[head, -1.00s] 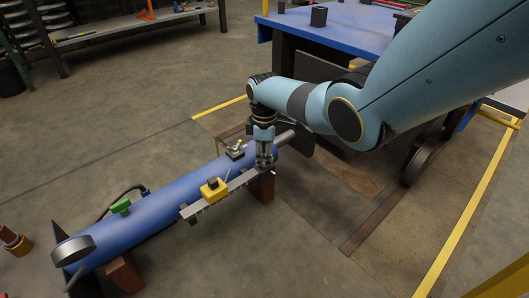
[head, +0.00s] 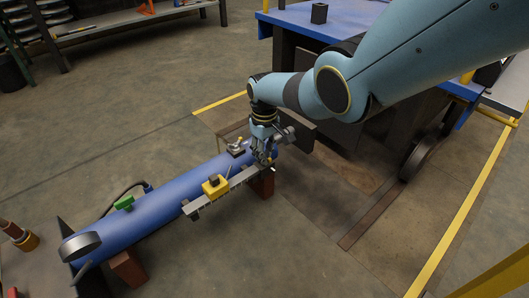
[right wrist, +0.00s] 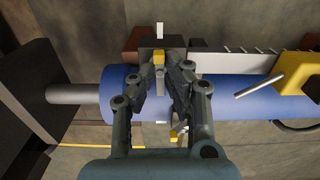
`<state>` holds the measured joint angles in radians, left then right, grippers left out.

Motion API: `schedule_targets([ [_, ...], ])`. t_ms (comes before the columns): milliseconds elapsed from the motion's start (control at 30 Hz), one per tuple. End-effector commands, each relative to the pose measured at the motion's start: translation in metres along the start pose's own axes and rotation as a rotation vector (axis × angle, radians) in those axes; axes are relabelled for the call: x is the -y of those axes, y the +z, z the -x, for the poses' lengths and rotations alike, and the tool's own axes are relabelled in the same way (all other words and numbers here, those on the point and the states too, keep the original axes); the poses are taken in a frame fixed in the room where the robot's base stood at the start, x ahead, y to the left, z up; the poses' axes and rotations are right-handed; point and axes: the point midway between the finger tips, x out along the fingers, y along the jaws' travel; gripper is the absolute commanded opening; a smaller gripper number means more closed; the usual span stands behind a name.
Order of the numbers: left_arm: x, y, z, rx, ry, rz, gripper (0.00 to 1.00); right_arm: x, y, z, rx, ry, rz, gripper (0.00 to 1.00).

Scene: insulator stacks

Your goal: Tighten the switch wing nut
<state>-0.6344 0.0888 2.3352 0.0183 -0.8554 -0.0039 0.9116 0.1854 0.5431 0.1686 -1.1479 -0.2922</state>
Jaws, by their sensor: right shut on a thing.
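A blue cylinder (head: 170,198) lies on brown blocks, with a pale graduated rail (head: 232,186) along its side. A yellow switch body (head: 215,186) with a dark top sits on the rail; in the right wrist view it shows at the right edge (right wrist: 296,76), with a grey lever. My right gripper (head: 263,160) points down at the rail's far end. In the right wrist view its fingers (right wrist: 160,64) are closed around a small yellow piece (right wrist: 158,57), apparently the wing nut, against a dark block (right wrist: 160,43). The fingers partly hide it. My left gripper is out of view.
A green part (head: 124,203) and a metal clamp (head: 236,145) sit on the cylinder. A grey rod (right wrist: 72,94) joins its end to a dark block (right wrist: 22,90). A blue table (head: 300,22) stands behind.

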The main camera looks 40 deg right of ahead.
Motion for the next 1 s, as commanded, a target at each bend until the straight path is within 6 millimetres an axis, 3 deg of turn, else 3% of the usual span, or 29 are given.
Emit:
schedule_targets([
  [667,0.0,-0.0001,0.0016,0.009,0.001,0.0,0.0,-0.0002,0.0006,-0.0004,0.001,0.0,-0.057,0.0],
  [700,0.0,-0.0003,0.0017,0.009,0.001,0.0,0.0,-0.0002,0.0006,-0.0004,0.001,0.0,-0.057,0.17],
  [833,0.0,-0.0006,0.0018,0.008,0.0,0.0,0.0,-0.0002,0.0005,-0.0003,0.001,0.0,-0.056,0.34],
  [1000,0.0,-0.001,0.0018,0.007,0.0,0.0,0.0,-0.0001,0.0003,-0.0002,0.001,0.0,-0.056,0.34],
])
